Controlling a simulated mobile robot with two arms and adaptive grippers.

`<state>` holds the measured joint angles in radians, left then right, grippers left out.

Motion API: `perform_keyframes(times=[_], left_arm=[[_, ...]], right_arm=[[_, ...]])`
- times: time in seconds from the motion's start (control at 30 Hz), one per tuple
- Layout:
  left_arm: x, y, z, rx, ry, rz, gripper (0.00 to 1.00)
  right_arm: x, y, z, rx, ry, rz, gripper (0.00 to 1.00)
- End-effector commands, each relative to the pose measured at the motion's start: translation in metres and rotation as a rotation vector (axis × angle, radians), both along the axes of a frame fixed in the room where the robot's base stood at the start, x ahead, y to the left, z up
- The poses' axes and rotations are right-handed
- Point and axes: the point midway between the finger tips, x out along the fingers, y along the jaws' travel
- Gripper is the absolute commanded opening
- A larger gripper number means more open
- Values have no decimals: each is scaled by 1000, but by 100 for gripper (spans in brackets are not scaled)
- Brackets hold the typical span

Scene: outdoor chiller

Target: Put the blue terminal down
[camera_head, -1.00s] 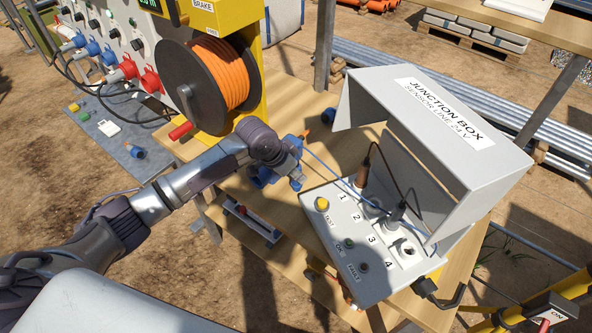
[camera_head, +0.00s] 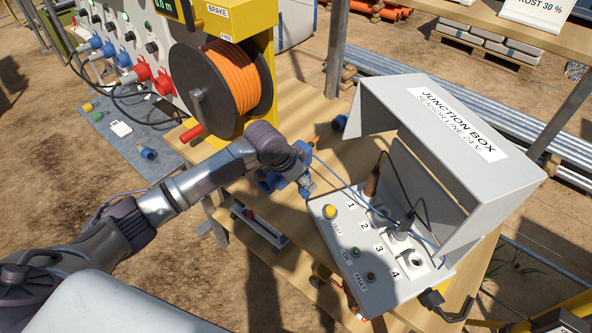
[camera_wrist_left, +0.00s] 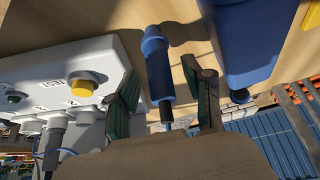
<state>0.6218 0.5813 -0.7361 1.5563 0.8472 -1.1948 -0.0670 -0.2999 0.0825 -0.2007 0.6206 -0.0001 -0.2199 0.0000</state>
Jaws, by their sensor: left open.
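The blue terminal (camera_wrist_left: 156,65) is a blue cylinder with a dark narrow tip, seen in the left wrist view against the wooden table. My left gripper (camera_wrist_left: 162,100) is open, with one finger on each side of the terminal and visible gaps between. I cannot tell whether the terminal rests on the wood. In the head view my left gripper (camera_head: 306,186) is low over the table, left of the junction box (camera_head: 375,250), and largely hides the terminal. My right gripper is not in view.
A blue block-like object (camera_head: 268,181) is close beside the gripper; it looks large in the wrist view (camera_wrist_left: 250,40). A thin blue wire runs to the junction box sockets. An orange cable reel (camera_head: 235,85) stands behind the arm. Bare wood (camera_head: 300,105) shows behind the gripper.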

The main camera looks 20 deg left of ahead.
Motion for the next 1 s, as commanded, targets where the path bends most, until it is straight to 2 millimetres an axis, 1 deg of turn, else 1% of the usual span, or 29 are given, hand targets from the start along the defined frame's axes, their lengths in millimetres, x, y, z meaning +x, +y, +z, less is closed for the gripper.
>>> perform_keyframes(times=[0.3,0.5,0.7,1.0], left_arm=[[-25,20,58,2,-5,0,51],[-37,29,87,1,-3,0,51],[-43,32,98,0,0,0,51],[-43,33,98,0,0,0,51]], right_arm=[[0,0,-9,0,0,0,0],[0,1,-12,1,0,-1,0],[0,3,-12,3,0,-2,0],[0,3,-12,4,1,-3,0]])
